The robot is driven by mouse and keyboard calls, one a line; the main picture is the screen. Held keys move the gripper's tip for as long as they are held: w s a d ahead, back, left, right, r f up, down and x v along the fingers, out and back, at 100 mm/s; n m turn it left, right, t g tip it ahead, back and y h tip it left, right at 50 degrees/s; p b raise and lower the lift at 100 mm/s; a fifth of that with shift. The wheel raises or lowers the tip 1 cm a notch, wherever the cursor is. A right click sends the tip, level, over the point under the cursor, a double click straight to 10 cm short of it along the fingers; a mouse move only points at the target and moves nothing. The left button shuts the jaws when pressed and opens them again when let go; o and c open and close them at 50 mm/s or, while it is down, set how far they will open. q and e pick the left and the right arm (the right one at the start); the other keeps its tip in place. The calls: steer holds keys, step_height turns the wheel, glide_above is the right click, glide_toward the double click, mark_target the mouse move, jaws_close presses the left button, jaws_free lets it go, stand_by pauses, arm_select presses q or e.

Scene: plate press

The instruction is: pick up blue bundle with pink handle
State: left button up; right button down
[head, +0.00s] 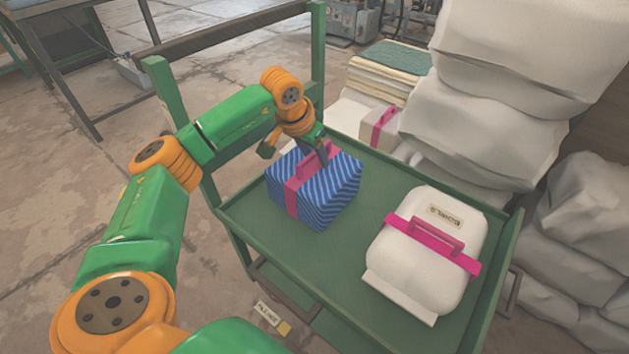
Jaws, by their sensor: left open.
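The blue bundle (335,199) has light stripes, a pink band and a pink handle (312,163) on top. It sits in the head view on the left part of a green cart's top tray (369,168). My left gripper (296,155) is open at the top of the bundle, with its fingers apart beside the pink handle. One finger is at the handle's right side and the other is left of it. I cannot tell whether either finger touches the handle. My right gripper is not in view.
A white bundle (425,270) with a pink band and handle lies on the tray's right side. Large white sacks (500,120) are stacked behind and right of the cart. A green cart frame post (172,105) rises at the left. The tray's front middle is bare.

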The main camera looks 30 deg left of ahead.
arm_select(q)
steer(key=shift+f, duration=0.15)
jaws_close()
stand_by(1.4)
